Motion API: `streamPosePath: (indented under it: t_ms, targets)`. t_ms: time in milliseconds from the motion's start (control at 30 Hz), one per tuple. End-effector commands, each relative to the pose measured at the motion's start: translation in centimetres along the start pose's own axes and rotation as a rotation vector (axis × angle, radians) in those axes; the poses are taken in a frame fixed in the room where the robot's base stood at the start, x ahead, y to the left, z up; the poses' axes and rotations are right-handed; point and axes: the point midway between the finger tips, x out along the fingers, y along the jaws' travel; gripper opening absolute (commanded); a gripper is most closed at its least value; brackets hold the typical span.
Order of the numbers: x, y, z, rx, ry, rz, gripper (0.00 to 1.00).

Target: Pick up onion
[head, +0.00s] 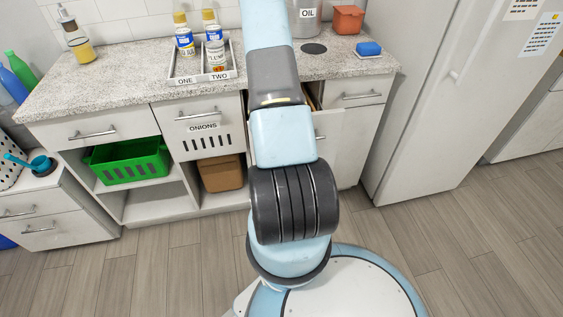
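No onion is visible. A white drawer front (199,128) labelled ONIONS, with slots below the label, is in the counter's middle and appears shut. My arm rises through the middle of the head view and leaves at the top edge. My gripper is out of view, so its state and anything in it do not show.
The speckled counter (118,80) carries a tray (203,77) marked ONE and TWO with two bottles, a soap dispenser (75,38), an orange container (348,19) and a blue sponge (368,49). A green basket (127,161) sits below. A white fridge (440,100) stands right.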

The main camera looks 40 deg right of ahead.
Motion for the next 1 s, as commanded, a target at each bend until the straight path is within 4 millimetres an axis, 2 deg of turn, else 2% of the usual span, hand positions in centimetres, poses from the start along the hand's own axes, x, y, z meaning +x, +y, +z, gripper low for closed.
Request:
streamPosePath:
  t_ms: [367,1000]
  targets:
    - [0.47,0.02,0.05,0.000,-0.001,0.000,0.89]
    - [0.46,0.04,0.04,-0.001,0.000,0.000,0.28]
